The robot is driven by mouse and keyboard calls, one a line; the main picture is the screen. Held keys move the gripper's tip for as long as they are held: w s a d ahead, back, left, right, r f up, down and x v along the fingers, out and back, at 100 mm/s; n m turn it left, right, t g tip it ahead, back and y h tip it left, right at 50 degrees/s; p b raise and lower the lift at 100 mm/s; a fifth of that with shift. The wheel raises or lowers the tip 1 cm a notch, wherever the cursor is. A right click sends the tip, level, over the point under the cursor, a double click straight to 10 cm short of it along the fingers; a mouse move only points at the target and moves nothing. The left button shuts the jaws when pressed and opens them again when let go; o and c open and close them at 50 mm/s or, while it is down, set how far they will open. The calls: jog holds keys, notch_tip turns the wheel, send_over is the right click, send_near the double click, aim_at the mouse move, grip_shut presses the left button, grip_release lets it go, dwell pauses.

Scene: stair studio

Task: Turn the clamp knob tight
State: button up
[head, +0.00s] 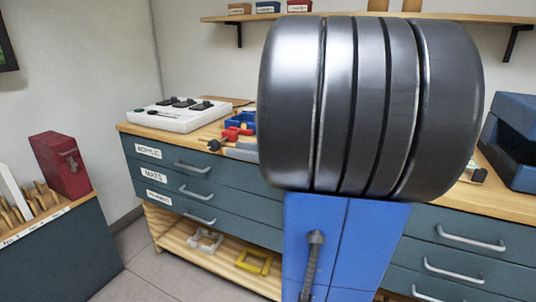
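A small red and blue device (238,131) sits on the wooden bench top, left of the picture's middle. A small black knob-like part (214,145) shows at its front left, near the bench edge. This may be the clamp knob, but it is too small to tell how tight it is. A grey part lies beside it and runs behind the large dark shape close to the camera. That shape hides the right side of the device. My gripper is not in view, so its distance from the knob cannot be seen.
A white box with black controls (180,114) stands left on the bench. Drawers (200,178) fill its front; a lower shelf (222,258) holds white and yellow frames. A blue case (513,135) sits at right. A red box (61,163) stands on the left cabinet. Floor shows between.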

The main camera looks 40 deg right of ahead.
jog(key=v, duration=0.9)
jog(key=shift+s, duration=0.25)
